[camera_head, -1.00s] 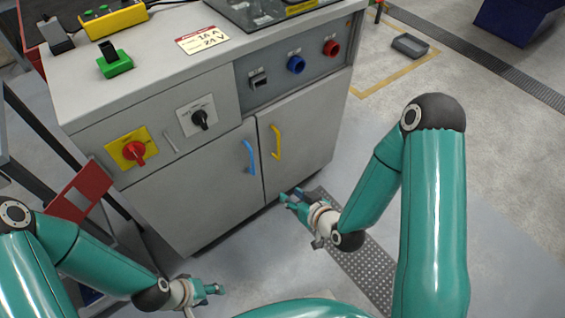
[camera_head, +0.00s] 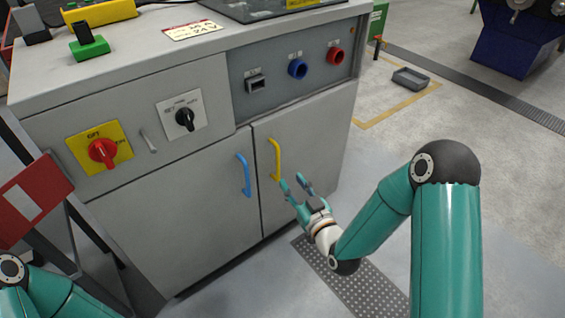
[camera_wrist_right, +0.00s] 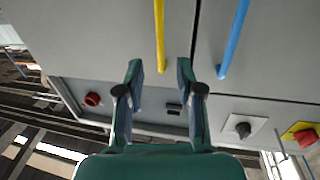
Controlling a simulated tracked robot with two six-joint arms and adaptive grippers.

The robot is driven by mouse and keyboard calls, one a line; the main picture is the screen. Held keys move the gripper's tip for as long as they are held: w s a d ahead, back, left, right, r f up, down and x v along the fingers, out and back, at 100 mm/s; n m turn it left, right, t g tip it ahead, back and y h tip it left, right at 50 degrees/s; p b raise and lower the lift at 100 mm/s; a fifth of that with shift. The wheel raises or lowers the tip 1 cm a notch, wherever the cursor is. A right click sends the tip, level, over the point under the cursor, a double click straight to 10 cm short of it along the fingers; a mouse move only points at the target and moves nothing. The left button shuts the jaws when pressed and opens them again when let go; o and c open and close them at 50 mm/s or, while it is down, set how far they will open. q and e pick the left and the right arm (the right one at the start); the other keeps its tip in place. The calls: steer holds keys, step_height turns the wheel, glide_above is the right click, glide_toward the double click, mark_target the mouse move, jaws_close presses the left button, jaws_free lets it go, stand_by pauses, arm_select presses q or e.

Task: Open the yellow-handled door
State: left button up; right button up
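The yellow handle (camera_head: 275,159) is a vertical bar on the right-hand grey door (camera_head: 312,135) of the cabinet. The door is shut. My right gripper (camera_head: 295,184) is open, just below and in front of the handle, and nothing is between its fingers. In the right wrist view, the fingers of the right gripper (camera_wrist_right: 160,72) are spread, and the yellow handle (camera_wrist_right: 159,35) runs down toward the gap between them, nearer the left finger. I cannot tell whether they touch. My left gripper is outside both current views; only part of its arm shows at lower left.
A blue handle (camera_head: 243,175) on the left-hand door (camera_head: 180,215) is close beside the yellow one. A red rotary switch (camera_head: 103,151) and a black one (camera_head: 186,118) sit above. The floor (camera_head: 390,125) right of the cabinet is open, with a grey tray (camera_head: 410,79) farther back.

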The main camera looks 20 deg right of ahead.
mark_target(277, 161)
steer(key=w, duration=0.3)
steer(key=w+a+b, duration=0.1)
steer(key=w, duration=0.6)
steer(key=shift+a, duration=0.25)
jaws_close()
